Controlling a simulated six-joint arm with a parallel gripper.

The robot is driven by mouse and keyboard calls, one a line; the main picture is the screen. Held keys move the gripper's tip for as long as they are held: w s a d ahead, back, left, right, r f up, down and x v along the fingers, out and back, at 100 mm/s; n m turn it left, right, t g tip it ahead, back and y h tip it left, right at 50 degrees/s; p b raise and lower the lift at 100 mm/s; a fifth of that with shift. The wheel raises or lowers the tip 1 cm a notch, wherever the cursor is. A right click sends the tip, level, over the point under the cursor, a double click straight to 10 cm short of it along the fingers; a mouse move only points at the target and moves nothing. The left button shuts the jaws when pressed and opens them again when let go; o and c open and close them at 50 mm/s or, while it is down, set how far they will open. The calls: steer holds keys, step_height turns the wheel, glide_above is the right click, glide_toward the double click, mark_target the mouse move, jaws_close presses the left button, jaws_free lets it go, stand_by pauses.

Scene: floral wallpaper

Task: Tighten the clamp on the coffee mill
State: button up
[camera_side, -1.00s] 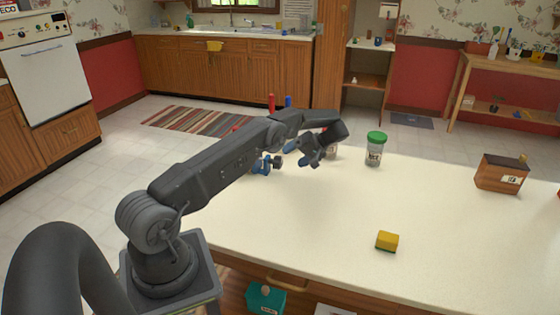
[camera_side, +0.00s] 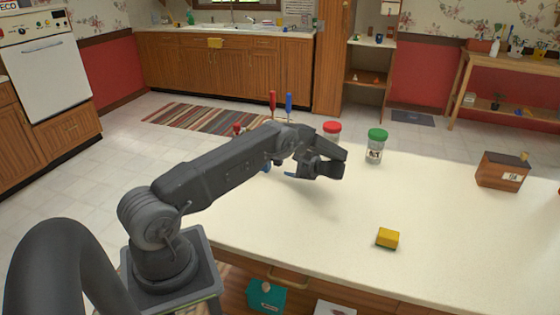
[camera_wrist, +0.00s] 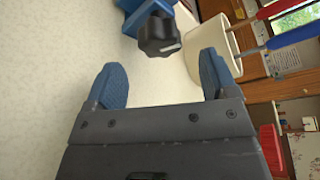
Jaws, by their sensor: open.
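The blue clamp (camera_side: 266,168) is mostly hidden behind my arm in the side view. In the wrist view, its blue body (camera_wrist: 134,14) is at the top edge and its black knob (camera_wrist: 159,37), with a white mark, faces me. My gripper (camera_side: 294,172) is just right of the clamp, low over the counter. In the wrist view, my gripper (camera_wrist: 163,74) is open, with blue fingertips apart and nothing between them. The knob is just beyond the tips, nearer the right finger. I cannot make out the coffee mill clearly; my arm covers that area.
A pale cup (camera_wrist: 210,42) with red- and blue-handled tools stands close beside the knob. Behind my gripper are a red-lidded jar (camera_side: 332,128) and a green-lidded jar (camera_side: 376,147). A yellow sponge (camera_side: 387,238) and a wooden box (camera_side: 502,171) are farther right.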

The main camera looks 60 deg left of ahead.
steer(key=x, duration=0.6)
steer(key=shift+c, duration=0.2)
steer(key=c, duration=0.9)
